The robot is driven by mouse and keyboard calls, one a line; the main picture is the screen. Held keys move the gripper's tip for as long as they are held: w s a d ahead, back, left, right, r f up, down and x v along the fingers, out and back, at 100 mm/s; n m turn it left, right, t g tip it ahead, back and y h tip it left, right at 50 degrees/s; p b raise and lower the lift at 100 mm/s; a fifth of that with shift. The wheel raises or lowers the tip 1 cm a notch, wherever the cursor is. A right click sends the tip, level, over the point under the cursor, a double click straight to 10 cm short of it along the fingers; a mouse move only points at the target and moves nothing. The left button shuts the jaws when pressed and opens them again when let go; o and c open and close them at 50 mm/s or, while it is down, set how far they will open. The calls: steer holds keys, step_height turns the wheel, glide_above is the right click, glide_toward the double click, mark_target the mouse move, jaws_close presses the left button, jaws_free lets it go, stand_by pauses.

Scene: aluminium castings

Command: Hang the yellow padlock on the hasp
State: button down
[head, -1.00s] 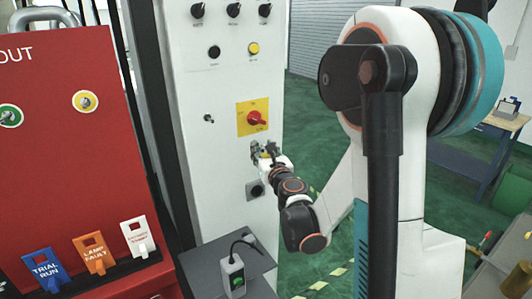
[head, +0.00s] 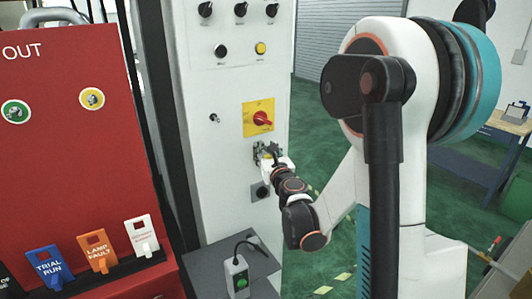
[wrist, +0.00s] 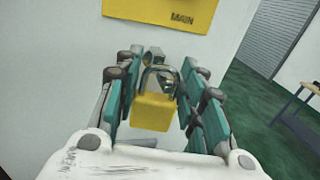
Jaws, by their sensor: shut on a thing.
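The yellow padlock (wrist: 153,112) is between the fingers of my gripper (wrist: 154,98) in the wrist view. Its body is toward me and its metal shackle points away, toward the cabinet. My gripper is shut on the padlock body. The metal hasp (wrist: 153,54) is just beyond the shackle, partly hidden by it. In the head view my gripper (head: 268,156) is right at the hasp (head: 258,153) on the white cabinet, below the red switch. I cannot tell whether the shackle passes through the hasp or is only in front of it.
The red rotary switch (head: 262,118) on its yellow plate is just above the hasp. A grey socket (head: 260,190) is below. A red lockout board (head: 70,150) with tags stands at the left. A grey shelf (head: 262,262) holds a small control box (head: 237,277).

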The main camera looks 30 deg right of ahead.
steer(key=c, duration=1)
jaws_free()
steer(key=shift+o, duration=0.2)
